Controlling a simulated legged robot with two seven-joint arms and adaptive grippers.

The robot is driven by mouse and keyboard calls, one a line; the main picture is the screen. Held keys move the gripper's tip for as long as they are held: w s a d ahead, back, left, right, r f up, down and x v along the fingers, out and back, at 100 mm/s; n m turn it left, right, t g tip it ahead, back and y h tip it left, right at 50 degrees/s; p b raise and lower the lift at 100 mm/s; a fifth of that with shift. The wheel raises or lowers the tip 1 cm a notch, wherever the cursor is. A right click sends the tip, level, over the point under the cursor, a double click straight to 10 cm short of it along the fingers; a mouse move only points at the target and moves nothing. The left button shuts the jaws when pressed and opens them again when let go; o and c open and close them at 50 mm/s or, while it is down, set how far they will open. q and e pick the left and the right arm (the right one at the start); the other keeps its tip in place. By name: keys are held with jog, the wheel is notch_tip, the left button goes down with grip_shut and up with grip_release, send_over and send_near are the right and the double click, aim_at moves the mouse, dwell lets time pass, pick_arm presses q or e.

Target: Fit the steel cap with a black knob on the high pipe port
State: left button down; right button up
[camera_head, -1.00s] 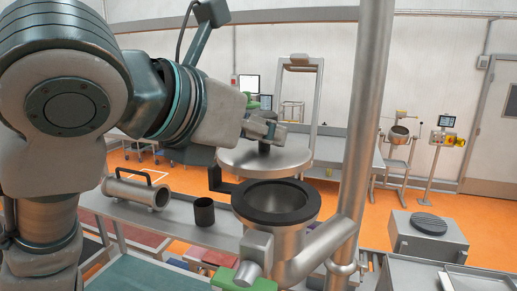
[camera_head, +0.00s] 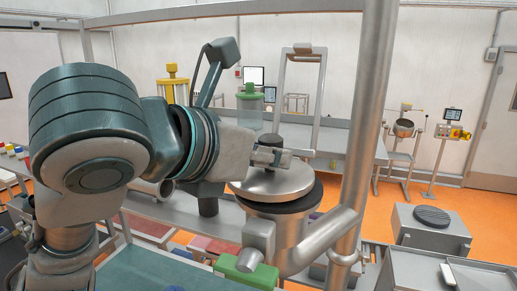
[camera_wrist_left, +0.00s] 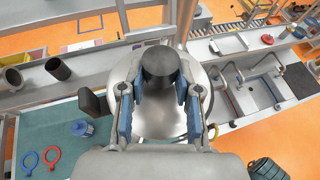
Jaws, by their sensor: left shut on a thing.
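The steel cap (camera_head: 270,184) is a round, shiny disc with a black knob (camera_head: 268,143) on top. It lies over the pipe port (camera_head: 290,228), with the port's black rim (camera_head: 306,203) showing below its right edge. I cannot tell whether it rests fully on the rim. My left gripper (camera_head: 270,156) comes in from the left and is shut on the knob. In the left wrist view, the two fingers (camera_wrist_left: 160,88) stand either side of the black knob (camera_wrist_left: 160,66), above the cap (camera_wrist_left: 160,115). My right gripper is out of view.
A thick vertical steel pipe (camera_head: 367,130) stands just right of the port. A black cup (camera_head: 208,204) is left of it, partly behind my arm. A green-lidded jar (camera_head: 249,106) stands behind.

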pick_arm(q)
jog(key=shift+d+f, duration=0.1)
jog(key=shift+d, duration=0.25)
jog(key=c, duration=1.2)
grip_release()
jog(key=shift+d, duration=0.3)
jog(key=o, duration=0.4)
jog(key=shift+d, duration=0.65)
jog(key=shift+a, duration=0.3)
jog(key=s+a+r, duration=0.1)
jog(key=a, duration=0.1)
jog(key=s+a+r, duration=0.2)
jog(key=shift+s+b, duration=0.25)
jog(key=shift+b, duration=0.05)
jog(key=v, duration=0.6)
jog(key=shift+s+d+r, duration=0.2)
jog(key=shift+s+r, duration=0.15)
jog(key=shift+s, duration=0.1)
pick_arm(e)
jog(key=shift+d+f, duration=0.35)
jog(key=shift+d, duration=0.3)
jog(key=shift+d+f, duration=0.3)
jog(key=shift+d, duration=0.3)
pick_arm(q)
jog(key=shift+a, duration=0.1)
